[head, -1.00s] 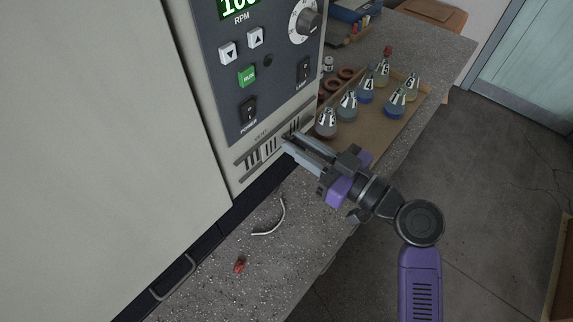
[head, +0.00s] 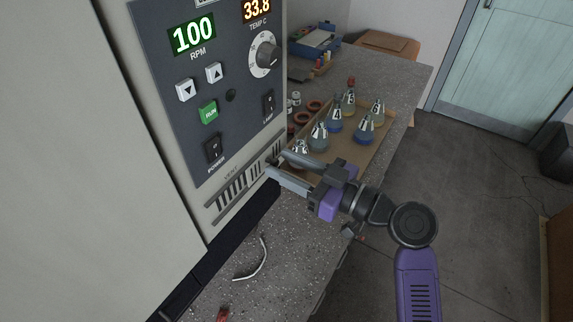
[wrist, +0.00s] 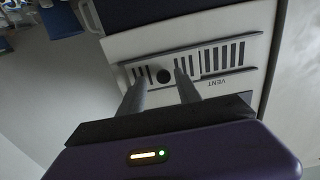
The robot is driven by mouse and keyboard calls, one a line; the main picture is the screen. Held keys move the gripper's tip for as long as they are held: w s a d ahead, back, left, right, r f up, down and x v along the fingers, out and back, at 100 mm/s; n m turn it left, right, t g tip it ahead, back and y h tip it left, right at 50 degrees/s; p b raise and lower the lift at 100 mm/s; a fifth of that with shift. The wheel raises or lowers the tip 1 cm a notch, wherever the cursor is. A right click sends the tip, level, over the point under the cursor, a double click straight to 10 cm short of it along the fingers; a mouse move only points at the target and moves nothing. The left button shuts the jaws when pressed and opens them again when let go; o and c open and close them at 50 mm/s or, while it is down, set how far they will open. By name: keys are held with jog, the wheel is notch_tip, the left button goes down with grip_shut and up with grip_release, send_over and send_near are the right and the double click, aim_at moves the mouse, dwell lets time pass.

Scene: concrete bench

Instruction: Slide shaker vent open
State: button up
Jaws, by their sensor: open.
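The shaker's vent (head: 232,189) is a slotted strip low on the front panel, under the label VENT. It also shows in the wrist view (wrist: 222,58), with a row of dark slots right of my fingers and a few more to the left. A round dark knob (wrist: 163,76) sits on the strip. My gripper (head: 274,164) is at the right end of the vent. In the wrist view my gripper (wrist: 162,80) is open, with one finger on each side of the knob. I cannot tell whether the fingers touch it.
Several flasks (head: 335,122) stand on a brown tray (head: 377,148) just behind and right of my gripper. A curved white piece (head: 254,265) and a small red object (head: 223,313) lie on the bench (head: 290,245). A power switch (head: 213,149) is above the vent.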

jog(key=shift+s, duration=0.1)
jog(key=b+v, duration=0.1)
jog(key=v, duration=0.6)
jog(key=shift+s+d, duration=0.2)
jog(key=shift+d, duration=0.1)
